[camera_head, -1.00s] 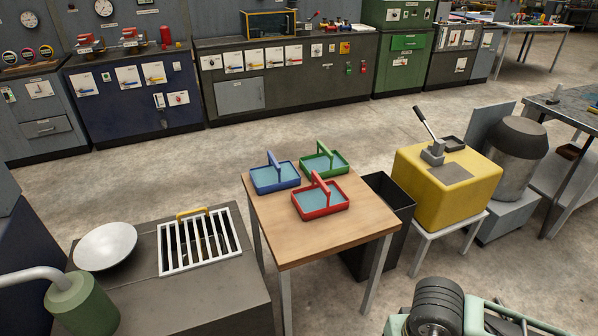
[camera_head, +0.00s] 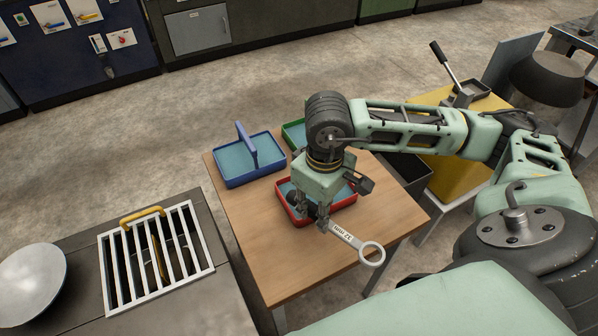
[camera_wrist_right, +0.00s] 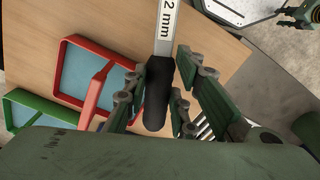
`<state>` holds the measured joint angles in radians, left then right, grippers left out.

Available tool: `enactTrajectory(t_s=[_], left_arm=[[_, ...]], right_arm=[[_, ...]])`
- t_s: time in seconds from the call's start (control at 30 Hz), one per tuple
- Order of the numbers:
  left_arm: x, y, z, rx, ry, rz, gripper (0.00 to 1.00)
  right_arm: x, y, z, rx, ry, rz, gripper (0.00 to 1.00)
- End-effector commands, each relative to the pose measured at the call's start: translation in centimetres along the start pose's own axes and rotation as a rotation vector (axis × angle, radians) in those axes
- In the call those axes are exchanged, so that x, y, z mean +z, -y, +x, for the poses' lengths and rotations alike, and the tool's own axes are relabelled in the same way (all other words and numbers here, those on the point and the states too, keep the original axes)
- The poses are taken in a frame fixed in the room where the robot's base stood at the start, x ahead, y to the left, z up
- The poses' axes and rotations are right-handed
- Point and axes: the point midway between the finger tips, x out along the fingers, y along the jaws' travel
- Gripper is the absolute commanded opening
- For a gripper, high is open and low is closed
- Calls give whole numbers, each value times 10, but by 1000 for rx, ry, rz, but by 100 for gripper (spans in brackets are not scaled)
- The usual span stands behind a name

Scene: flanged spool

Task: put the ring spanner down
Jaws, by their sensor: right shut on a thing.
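The ring spanner (camera_head: 356,246) has a pale shank marked in mm, a ring end and a dark handle. My right gripper (camera_head: 318,222) is shut on it, above the wooden table near the red tray. In the right wrist view the spanner's dark handle (camera_wrist_right: 157,95) lies between the fingers of my right gripper (camera_wrist_right: 160,85), and its shank points away. I cannot tell whether the spanner touches anything below. The red tray (camera_head: 343,204) is partly hidden by the gripper. The blue tray (camera_head: 222,180) is clear, and the green tray (camera_head: 292,133) is mostly hidden by my arm.
The wooden table (camera_head: 252,238) has bare room at its front and left. A dark bench with a white grate (camera_head: 110,270) and a pale bowl (camera_head: 30,285) stands at left.

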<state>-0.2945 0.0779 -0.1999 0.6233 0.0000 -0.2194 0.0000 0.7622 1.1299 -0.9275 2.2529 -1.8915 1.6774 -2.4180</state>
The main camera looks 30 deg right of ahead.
Motion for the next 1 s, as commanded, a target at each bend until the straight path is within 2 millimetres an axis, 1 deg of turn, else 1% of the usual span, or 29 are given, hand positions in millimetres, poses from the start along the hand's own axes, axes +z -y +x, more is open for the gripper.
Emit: enactTrajectory(t_s=[0.03, 0.17, 0.3, 0.5, 0.6, 0.7, 0.83, 1.0], left_arm=[[5, 0, 2, 0, 7, 0, 30], [12, 1, -5, -1, 19, 1, 30], [17, 1, -12, -1, 26, 1, 30], [11, 2, -19, -2, 19, 1, 30], [5, 3, -20, -3, 10, 1, 30], [1, 3, -21, -3, 4, 1, 30], [0, 3, -22, -3, 3, 1, 30], [0, 3, -29, -3, 4, 1, 30]], right_arm=[[-4, -1, 2, -2, -4, -7, 0], [-24, 6, 10, -7, -3, -14, 0], [-55, 15, 29, -7, -2, -11, 0], [-93, 26, 54, -5, -2, -11, 0], [-105, 28, 62, -4, -3, -9, 0], [-111, 29, 66, -2, -3, -10, 0], [-112, 30, 74, -3, -2, -10, 0], [-110, 30, 97, -3, 1, -8, 0]])
